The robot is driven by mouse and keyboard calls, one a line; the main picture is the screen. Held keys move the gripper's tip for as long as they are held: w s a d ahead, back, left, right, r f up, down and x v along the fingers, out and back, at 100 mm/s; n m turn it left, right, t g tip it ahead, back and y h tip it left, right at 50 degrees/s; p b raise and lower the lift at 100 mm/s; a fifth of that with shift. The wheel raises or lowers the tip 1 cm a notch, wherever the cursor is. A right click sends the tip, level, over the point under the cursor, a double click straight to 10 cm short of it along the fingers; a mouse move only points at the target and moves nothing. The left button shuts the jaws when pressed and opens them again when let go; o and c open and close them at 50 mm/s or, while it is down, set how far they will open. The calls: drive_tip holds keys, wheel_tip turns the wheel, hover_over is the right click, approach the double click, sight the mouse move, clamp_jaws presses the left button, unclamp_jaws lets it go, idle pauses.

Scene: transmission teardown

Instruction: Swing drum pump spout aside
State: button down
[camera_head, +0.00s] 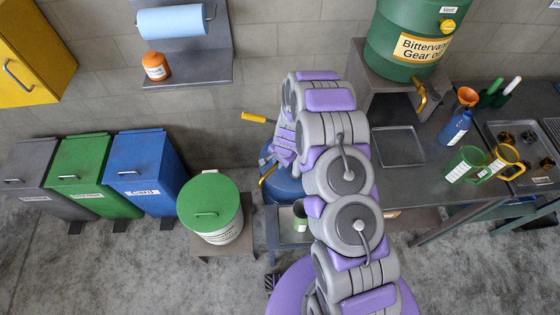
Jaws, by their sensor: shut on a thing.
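The blue drum (287,187) stands left of my arm, partly hidden behind it. The pump's gold spout (267,175) curves out over the drum's left side with its end pointing down. The pump's yellow handle (254,117) sticks out to the left above it. My gripper (276,156) is over the drum top, at the upper end of the spout, and is shut on it. The fingertips and the pump body are mostly hidden by my wrist.
A white bucket with a green lid (208,195) stands left of the drum. A small grey stand (282,237) with a green-and-white cup is in front of it. The workbench (433,190), with a green gear-oil barrel (404,45) behind, is to the right.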

drive_tip(key=c, duration=1.1)
unclamp_jaws()
drive_tip(key=shift+o, duration=0.2)
wheel_tip(320, 180, up, 17)
drive_tip(key=s+d, duration=0.2)
drive_tip(key=shift+s, duration=0.15)
drive_tip(key=shift+d, duration=0.1)
